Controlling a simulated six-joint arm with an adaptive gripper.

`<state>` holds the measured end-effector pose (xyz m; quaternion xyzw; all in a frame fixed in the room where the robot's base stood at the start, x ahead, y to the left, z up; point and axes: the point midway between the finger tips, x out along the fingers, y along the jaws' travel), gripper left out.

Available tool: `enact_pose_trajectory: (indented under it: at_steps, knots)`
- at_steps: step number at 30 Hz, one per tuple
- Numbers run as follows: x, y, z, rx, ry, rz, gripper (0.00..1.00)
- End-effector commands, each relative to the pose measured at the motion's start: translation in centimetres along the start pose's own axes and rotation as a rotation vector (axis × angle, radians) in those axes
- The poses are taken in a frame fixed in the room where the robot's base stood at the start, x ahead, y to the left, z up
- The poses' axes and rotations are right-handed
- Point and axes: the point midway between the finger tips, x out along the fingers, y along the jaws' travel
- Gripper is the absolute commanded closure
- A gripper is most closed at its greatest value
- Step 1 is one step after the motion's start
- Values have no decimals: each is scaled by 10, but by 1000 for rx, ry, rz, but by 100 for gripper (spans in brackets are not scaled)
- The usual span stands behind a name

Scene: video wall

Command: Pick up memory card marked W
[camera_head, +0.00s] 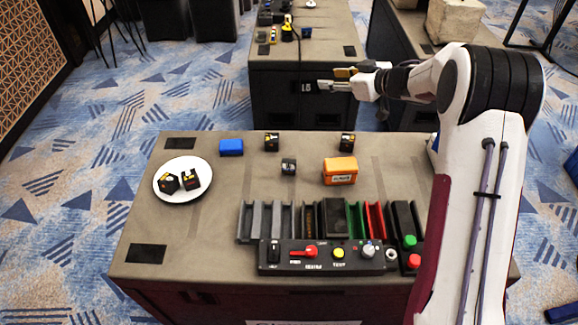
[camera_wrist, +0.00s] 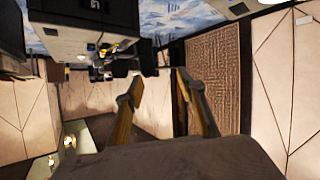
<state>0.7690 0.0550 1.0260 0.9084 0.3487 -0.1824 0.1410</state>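Several small black blocks with yellow marks are in the head view; their letters are too small to read, so I cannot tell which is the card marked W. One (camera_head: 271,142) stands at the table's back, another (camera_head: 347,141) to its right, and a darker one (camera_head: 288,166) nearer the middle. Two more, a left block (camera_head: 168,184) and a right block (camera_head: 191,180), lie on a white plate (camera_head: 182,197). My gripper (camera_head: 331,79) is raised beyond the table's back edge, away from all of them. In the wrist view its fingers (camera_wrist: 160,85) are apart with nothing between them.
The table (camera_head: 160,245) also holds a blue block (camera_head: 231,147), an orange case (camera_head: 340,170), a row of coloured slots (camera_head: 320,218) and a control panel (camera_head: 325,257) with knobs. A second table (camera_head: 303,70) stands behind. The front table's left front is mostly clear.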

Motion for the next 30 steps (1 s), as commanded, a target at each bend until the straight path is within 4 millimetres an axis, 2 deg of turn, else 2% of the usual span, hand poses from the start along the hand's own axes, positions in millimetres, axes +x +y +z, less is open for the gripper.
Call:
enact_pose_trajectory:
  at_steps: [3, 10, 21, 25, 30]
  knots:
    - [15, -14, 27, 15, -8, -90, 61]
    - [34, -46, 79, 51, -29, -268, 61]
    - [41, -102, 163, 134, -90, -545, 61]
    - [38, -114, 180, 155, -107, -605, 61]
    - [36, -122, 191, 169, -118, -640, 61]
